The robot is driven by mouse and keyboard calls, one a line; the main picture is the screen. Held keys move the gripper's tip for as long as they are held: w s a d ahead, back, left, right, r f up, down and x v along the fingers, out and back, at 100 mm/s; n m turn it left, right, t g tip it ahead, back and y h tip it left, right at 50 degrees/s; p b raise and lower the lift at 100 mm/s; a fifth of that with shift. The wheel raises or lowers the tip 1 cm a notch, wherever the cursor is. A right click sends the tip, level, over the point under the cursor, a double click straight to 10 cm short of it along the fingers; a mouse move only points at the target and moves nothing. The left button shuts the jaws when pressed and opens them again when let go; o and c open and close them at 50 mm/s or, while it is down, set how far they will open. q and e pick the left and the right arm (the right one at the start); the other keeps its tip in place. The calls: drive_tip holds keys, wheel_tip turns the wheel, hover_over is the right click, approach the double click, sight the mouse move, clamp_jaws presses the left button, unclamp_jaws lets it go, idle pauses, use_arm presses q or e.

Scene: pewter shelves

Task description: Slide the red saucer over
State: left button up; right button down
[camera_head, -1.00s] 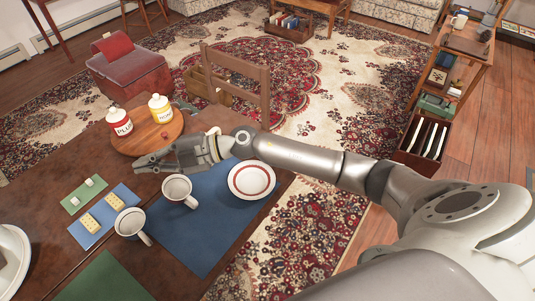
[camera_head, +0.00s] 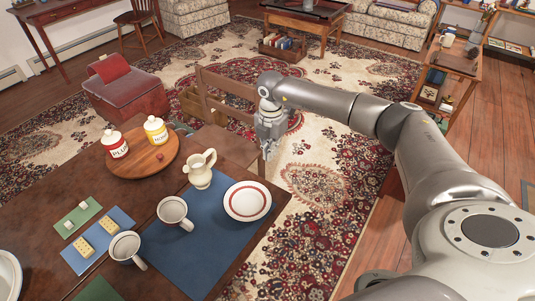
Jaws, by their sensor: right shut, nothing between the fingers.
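The red saucer (camera_head: 247,201) is a white dish with a red ring. It lies flat on the upper right part of the blue placemat (camera_head: 190,258), near the table's right edge, and nothing stands on it. My right gripper (camera_head: 267,153) is shut and empty, pointing down. In the picture it is just above and slightly right of the saucer, apart from it, by the table's far right corner. Its exact height is hard to tell. My left gripper is not in view.
A cream pitcher (camera_head: 200,170) stands left of the saucer. Two mugs, one nearer (camera_head: 173,213) and one farther left (camera_head: 125,248), stand beside the placemat's left side. A round wooden board (camera_head: 142,164) holds two jars. A wooden chair (camera_head: 226,85) stands behind the table.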

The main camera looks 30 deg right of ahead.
sight(263, 182)
drive_tip(key=a+f, duration=0.1)
drive_tip(key=f, duration=0.1)
drive_tip(key=a+f+p, duration=0.1)
drive_tip(key=f, duration=0.2)
drive_tip(key=s+a+f, duration=0.1)
drive_tip(key=f, duration=0.1)
drive_tip(key=shift+s+f+p, duration=0.1)
drive_tip(key=shift+f+p, duration=0.1)
drive_tip(key=shift+p, duration=0.2)
drive_tip(key=shift+s+a+f, duration=0.1)
drive_tip(key=shift+s+a, duration=0.05)
drive_tip(key=shift+a, duration=0.25)
